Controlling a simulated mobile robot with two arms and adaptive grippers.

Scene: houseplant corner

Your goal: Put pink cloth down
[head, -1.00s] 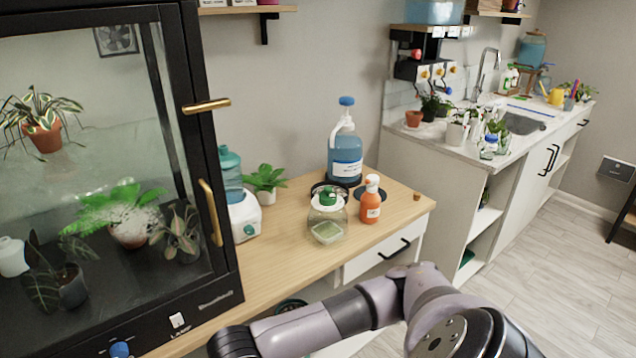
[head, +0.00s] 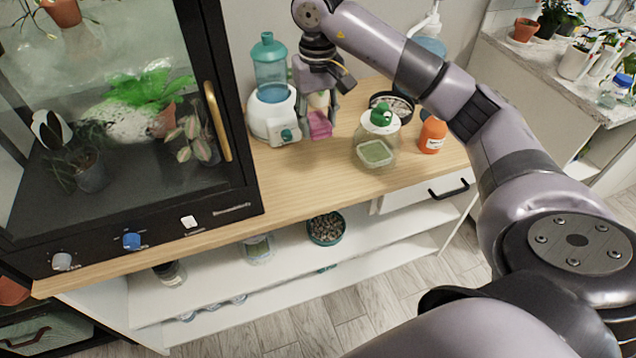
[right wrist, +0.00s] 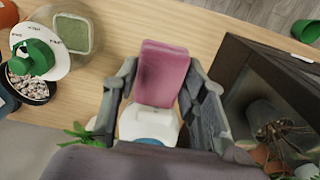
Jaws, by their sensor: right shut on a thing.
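The pink cloth (head: 320,125) looks like a small folded block. My right gripper (head: 318,100) reaches in over the wooden counter (head: 295,180) and is shut on the cloth. In the right wrist view the cloth (right wrist: 163,72) stands out between the two fingers of my right gripper (right wrist: 160,88). The cloth is over the counter, just right of the white dispenser and left of the glass jar. I cannot tell whether its lower edge touches the wood. My left gripper is not in view.
A white dispenser with a teal tank (head: 270,72), a glass jar (head: 376,152), a black bowl of pebbles (head: 399,106) and an orange bottle (head: 432,135) stand around the cloth. A glass cabinet (head: 228,165) borders the left. The counter's front strip is clear.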

